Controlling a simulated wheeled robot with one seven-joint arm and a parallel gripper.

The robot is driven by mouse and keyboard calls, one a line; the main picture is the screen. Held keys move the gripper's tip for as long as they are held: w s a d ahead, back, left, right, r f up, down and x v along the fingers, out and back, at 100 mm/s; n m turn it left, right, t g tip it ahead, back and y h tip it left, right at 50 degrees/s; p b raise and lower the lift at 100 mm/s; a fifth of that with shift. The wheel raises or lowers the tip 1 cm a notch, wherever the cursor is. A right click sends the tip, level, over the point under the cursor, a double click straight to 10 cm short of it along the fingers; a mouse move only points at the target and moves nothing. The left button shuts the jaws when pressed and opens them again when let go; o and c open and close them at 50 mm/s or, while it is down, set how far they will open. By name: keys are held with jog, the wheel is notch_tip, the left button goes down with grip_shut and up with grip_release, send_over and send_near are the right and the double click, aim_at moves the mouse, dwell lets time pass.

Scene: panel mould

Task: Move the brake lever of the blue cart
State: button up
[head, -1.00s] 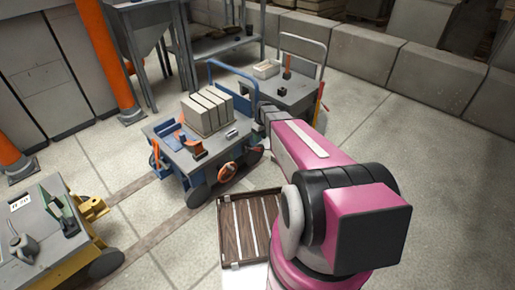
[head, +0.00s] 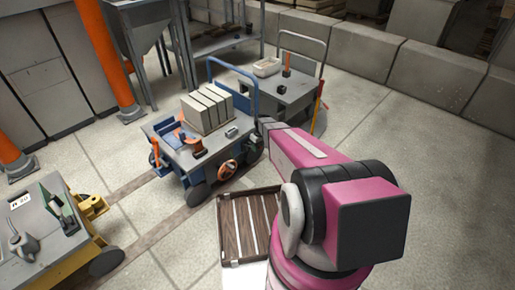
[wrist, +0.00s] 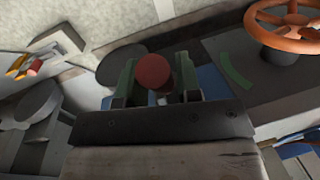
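The blue cart (head: 190,160) stands in the middle of the head view, with pale blocks on its grey top and an orange handwheel (head: 226,169) on its near side. The handwheel (wrist: 285,22) also shows at the upper right of the wrist view. A red round knob (wrist: 153,71), seemingly a lever's end, sits between the two fingers of my gripper (wrist: 155,78). The fingers stand apart on either side of it. Small gaps seem to show beside the knob, but contact is hard to judge. In the head view my arm hides the gripper. An orange lever (head: 154,151) stands at the cart's left end.
A grey cart (head: 290,92) stands close behind the blue one. A yellow cart (head: 45,250) is at the left. A slatted wooden pallet (head: 248,225) lies on the floor in front. Low concrete blocks (head: 430,75) line the back right. The floor at the right is clear.

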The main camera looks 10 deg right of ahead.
grip_shut()
